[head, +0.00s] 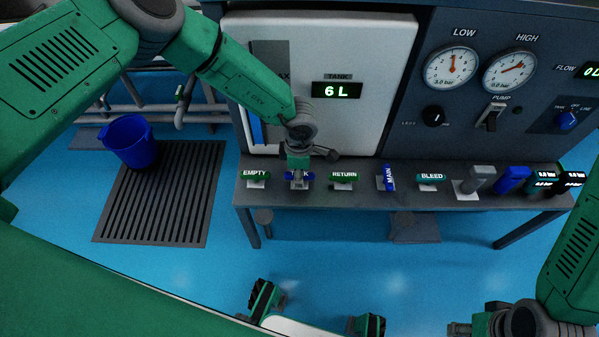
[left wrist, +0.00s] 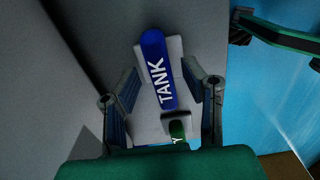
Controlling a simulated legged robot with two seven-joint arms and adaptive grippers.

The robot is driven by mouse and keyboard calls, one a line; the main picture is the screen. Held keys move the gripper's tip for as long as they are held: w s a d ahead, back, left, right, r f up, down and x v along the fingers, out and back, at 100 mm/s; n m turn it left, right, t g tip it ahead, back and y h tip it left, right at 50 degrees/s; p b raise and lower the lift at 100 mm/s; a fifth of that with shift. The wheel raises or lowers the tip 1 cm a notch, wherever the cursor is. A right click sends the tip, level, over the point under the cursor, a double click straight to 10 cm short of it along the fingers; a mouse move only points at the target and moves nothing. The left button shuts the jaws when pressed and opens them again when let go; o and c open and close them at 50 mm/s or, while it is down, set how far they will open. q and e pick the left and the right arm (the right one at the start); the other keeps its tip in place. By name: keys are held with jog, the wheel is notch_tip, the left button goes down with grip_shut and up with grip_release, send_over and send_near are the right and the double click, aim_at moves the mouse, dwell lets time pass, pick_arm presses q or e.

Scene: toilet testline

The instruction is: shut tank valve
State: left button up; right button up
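The tank valve has a blue handle marked TANK (left wrist: 159,72) on a light grey plate. In the head view this handle (head: 308,176) lies along the shelf's length, mostly hidden by my left gripper (head: 298,172). In the left wrist view my left gripper (left wrist: 165,98) has its fingers spread, one on each side of the handle, with gaps visible; contact cannot be made out. My right gripper (head: 462,328) is at the bottom right of the head view, partly cut off, away from the valves.
Green EMPTY (head: 255,175), RETURN (head: 344,177) and BLEED (head: 432,178) handles lie along the shelf; the blue MAIN handle (head: 388,178) stands crosswise. The tank display (head: 338,90) reads 6 L. A blue bucket (head: 131,141) stands on a floor grate (head: 160,205).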

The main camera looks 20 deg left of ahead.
pick_arm(q)
notch_tip(320, 180, up, 12)
dwell(0.5)
jog(key=shift+f, duration=0.1)
jog(key=s+a+r+m+p, duration=0.1)
jog(key=s+a+m+p, duration=0.3)
jog(key=s+a+m, duration=0.3)
jog(key=s+a+r+m+p, duration=0.2)
jog(key=s+a+m+p, duration=0.3)
jog(key=s+m, duration=0.9)
jog(key=s+a, duration=0.1)
jog(key=s, duration=0.6)
jog(key=shift+s+a+m+t, duration=0.2)
jog(key=shift+a+m+t, duration=0.1)
jog(key=shift+a, duration=0.1)
